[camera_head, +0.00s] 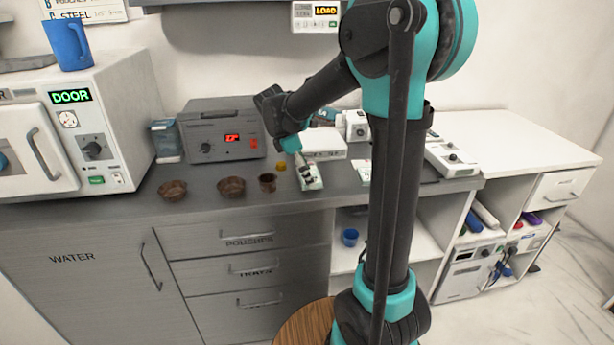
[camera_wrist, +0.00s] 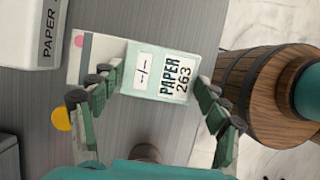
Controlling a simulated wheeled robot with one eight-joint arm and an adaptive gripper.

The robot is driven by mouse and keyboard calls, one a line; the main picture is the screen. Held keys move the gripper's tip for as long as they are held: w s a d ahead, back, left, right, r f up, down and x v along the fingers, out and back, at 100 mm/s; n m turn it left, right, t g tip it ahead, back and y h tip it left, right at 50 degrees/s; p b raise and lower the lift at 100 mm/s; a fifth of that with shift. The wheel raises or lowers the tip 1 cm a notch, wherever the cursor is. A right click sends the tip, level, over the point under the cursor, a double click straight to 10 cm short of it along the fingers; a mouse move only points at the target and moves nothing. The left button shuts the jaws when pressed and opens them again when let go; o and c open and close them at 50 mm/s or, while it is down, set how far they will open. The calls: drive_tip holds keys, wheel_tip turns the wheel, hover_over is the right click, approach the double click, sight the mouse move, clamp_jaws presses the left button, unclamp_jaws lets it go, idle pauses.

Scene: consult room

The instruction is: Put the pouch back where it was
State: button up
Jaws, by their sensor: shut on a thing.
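The pouch (camera_wrist: 158,72) is a pale, flat packet with a light green part printed "PAPER 263" and a pink dot at one end. My gripper (camera_wrist: 160,82) is shut on it, with fingers along two opposite edges. In the head view my gripper (camera_head: 306,172) is low at the front edge of the grey counter, with the pouch (camera_head: 312,185) under it. I cannot tell whether the pouch touches the counter. A white box marked "PAPER" (camera_wrist: 28,40) is beside the pouch in the wrist view; a white box (camera_head: 320,146) also stands behind my gripper in the head view.
A brown cup (camera_head: 267,182), two brown bowls (camera_head: 231,187) (camera_head: 173,190) and a yellow item (camera_head: 281,166) lie left of my gripper. A grey machine (camera_head: 222,130) stands behind them.

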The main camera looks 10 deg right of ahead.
drive_tip(key=shift+f, duration=0.55)
drive_tip(key=o, duration=1.1)
drive_tip(key=shift+f, duration=0.1)
drive_tip(key=v, duration=1.2)
